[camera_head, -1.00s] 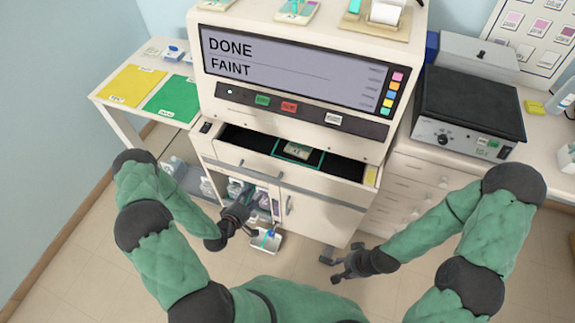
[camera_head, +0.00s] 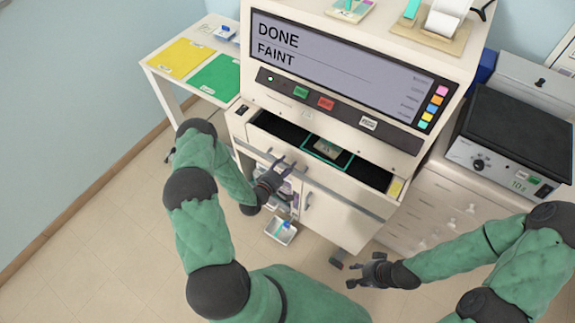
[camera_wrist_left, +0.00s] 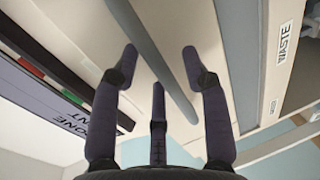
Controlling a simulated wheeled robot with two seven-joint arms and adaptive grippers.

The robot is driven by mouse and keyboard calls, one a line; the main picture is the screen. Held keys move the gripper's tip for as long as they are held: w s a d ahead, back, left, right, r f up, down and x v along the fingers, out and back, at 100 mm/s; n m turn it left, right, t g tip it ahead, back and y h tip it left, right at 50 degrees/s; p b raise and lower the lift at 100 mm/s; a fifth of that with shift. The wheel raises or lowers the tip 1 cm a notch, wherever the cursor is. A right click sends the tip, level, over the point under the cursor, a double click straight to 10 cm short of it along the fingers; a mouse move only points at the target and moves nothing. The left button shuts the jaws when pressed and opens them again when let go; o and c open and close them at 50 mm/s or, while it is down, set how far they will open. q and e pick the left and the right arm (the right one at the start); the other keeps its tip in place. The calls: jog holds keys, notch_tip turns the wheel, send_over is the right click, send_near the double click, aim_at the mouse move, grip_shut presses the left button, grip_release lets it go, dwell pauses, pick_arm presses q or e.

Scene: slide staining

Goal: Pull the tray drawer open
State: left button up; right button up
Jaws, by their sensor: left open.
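The tray drawer (camera_head: 372,178) is part-way out below the machine's screen. A tray with a teal rim (camera_head: 310,153) and a pale card lies in its dark inside. A long grey bar (camera_head: 345,202) runs across the drawer's front. My left gripper (camera_head: 286,166) is at the left part of this bar. In the left wrist view its fingers (camera_wrist_left: 160,65) are spread, with the grey bar (camera_wrist_left: 150,40) passing between them; I cannot tell whether they touch it.
A small white tray (camera_head: 281,231) is low by the cabinet, below my left gripper. Cabinet doors (camera_head: 335,222) lie under the drawer. A side table with yellow and green mats (camera_head: 216,79) stands left. A black-topped device (camera_head: 520,125) stands right. The floor at left is clear.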

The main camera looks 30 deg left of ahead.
pick_arm(q)
jog(key=shift+w, duration=0.5)
grip_shut()
jog(key=shift+s, duration=0.1)
